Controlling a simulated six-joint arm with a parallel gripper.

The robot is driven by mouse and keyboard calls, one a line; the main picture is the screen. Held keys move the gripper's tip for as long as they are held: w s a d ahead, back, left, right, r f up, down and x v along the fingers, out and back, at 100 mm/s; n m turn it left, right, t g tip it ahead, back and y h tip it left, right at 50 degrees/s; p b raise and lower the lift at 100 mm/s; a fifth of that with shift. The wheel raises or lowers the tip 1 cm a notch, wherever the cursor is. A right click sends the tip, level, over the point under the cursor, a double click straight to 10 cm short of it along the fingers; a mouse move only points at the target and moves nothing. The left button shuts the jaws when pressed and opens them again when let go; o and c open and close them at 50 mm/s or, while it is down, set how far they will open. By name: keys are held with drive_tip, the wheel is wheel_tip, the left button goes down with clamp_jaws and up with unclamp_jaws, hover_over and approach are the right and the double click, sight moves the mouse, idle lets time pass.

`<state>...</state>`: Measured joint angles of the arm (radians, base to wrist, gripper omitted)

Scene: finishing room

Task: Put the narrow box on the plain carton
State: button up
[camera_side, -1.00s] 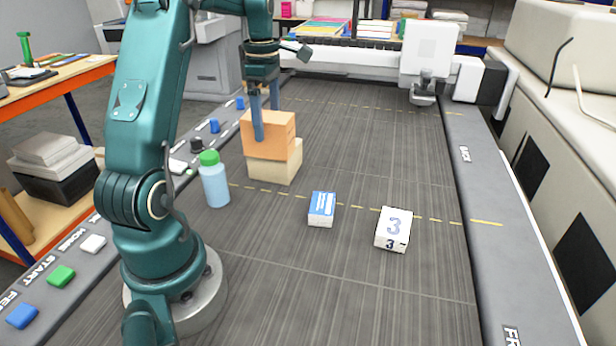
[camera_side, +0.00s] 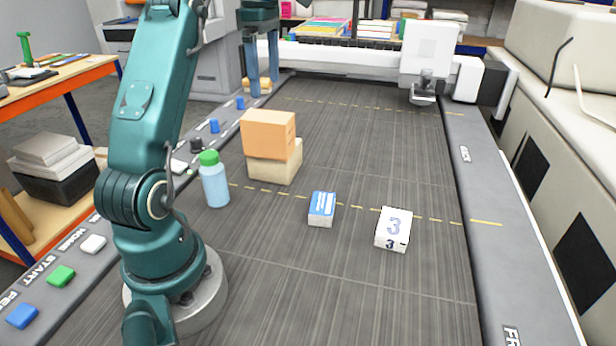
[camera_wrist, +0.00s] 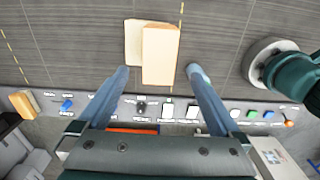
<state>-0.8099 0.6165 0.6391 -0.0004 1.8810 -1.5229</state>
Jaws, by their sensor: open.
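The narrow box, orange (camera_side: 268,134), rests flat on top of the plain beige carton (camera_side: 276,171). It sits slightly offset, so a strip of the carton shows beside it. In the wrist view the orange box (camera_wrist: 160,52) overlaps the paler carton (camera_wrist: 132,42). My gripper (camera_side: 263,86) is open and empty, up and behind the stack in the side view, clear of the box. In the wrist view the two fingertips (camera_wrist: 158,72) are spread wide, with the near end of the orange box between them in the picture.
A blue bottle with a green cap (camera_side: 214,180) stands left of the stack. A blue-and-white box (camera_side: 321,209) and a white box marked 3 (camera_side: 393,229) lie to the right. A control strip with buttons (camera_side: 93,243) edges the dark table (camera_side: 345,150), which is clear toward the back.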

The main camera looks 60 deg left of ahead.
drive_tip(key=d+r+m+t+y, duration=0.1)
drive_tip(key=d+r+m+t, duration=0.15)
drive_tip(key=d+m, duration=1.05)
drive_tip(key=s+d+f+m+t, duration=0.1)
drive_tip(key=s+d+f+m, duration=0.3)
drive_tip(key=s+d+m, duration=0.1)
drive_tip(key=s+d+f+m+t+h, duration=0.1)
drive_tip(key=s+d+f+m+t, duration=0.1)
drive_tip(key=s+d+f+m, duration=0.2)
drive_tip(key=d+m, duration=0.3)
drive_tip(key=m, duration=0.1)
drive_tip(key=shift+s+f+m, duration=0.15)
drive_tip(key=shift+s+m, duration=0.2)
drive_tip(key=shift+m, duration=0.05)
